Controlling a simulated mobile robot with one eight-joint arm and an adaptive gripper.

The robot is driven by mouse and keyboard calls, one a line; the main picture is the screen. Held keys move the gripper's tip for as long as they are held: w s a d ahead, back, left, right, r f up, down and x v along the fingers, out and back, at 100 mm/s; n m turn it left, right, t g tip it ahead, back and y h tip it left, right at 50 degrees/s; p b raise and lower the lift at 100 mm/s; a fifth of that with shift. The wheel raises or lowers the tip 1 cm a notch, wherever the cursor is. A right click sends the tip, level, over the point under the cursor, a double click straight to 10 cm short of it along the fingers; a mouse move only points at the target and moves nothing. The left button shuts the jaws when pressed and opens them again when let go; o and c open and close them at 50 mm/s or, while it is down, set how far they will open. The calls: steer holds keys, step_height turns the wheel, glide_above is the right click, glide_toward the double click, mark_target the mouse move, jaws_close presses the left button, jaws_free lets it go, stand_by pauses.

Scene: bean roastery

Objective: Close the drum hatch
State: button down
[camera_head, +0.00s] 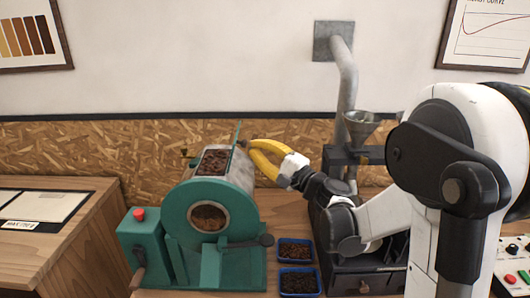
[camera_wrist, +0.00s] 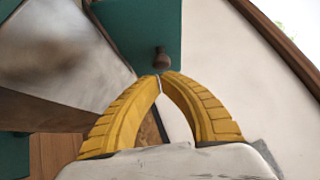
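The roaster's drum (camera_head: 236,169) is grey metal between teal ends. Its top opening (camera_head: 213,161) is uncovered and shows brown beans inside. The teal hatch (camera_head: 237,134) stands up, seen nearly edge-on, at the right side of the opening. In the wrist view the hatch (camera_wrist: 125,35) is a teal panel with a dark brown knob (camera_wrist: 161,60). My gripper (camera_head: 243,145) has yellow fingers and is on the right, outer side of the hatch. In the wrist view its fingertips (camera_wrist: 161,75) meet just below the knob; whether they touch it I cannot tell.
Two blue trays of beans (camera_head: 295,250) (camera_head: 299,282) sit right of the roaster. A funnel (camera_head: 362,126) and a grey pipe (camera_head: 347,100) stand behind my arm. A red button (camera_head: 139,214) tops the teal box at left. A control panel (camera_head: 515,262) is at far right.

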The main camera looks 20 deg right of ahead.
steer(key=shift+r, duration=0.15)
stand_by(0.3)
steer(key=shift+a+r+n+g+p, duration=0.15)
steer(key=shift+n+g+p, duration=0.15)
steer(key=shift+p, duration=0.3)
